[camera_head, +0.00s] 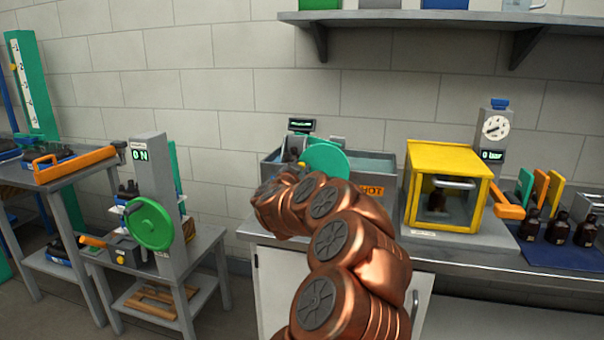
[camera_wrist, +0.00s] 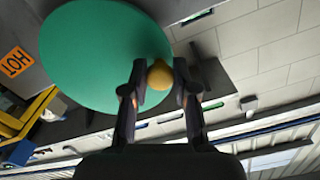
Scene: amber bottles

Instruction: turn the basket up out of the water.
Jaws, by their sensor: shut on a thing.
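The grey bath (camera_head: 383,180) stands on the bench behind my arm, with water (camera_head: 365,163) showing inside and an orange HOT label on its front. A green wheel (camera_head: 327,158) stands at the bath; it fills the upper left of the wrist view (camera_wrist: 95,50). My gripper (camera_wrist: 160,77) is shut on a yellow knob (camera_wrist: 160,73) near the wheel's edge, one finger on each side. In the head view my copper arm covers much of the bath's front left. I cannot make out the basket, so I cannot tell whether it is in the water.
A yellow cabinet (camera_head: 450,159) with a clear front holds a bottle right of the bath. Amber bottles (camera_head: 557,230) stand on a blue mat farther right. A machine with another green wheel (camera_head: 149,223) is on the left table. A shelf (camera_head: 420,17) hangs above.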

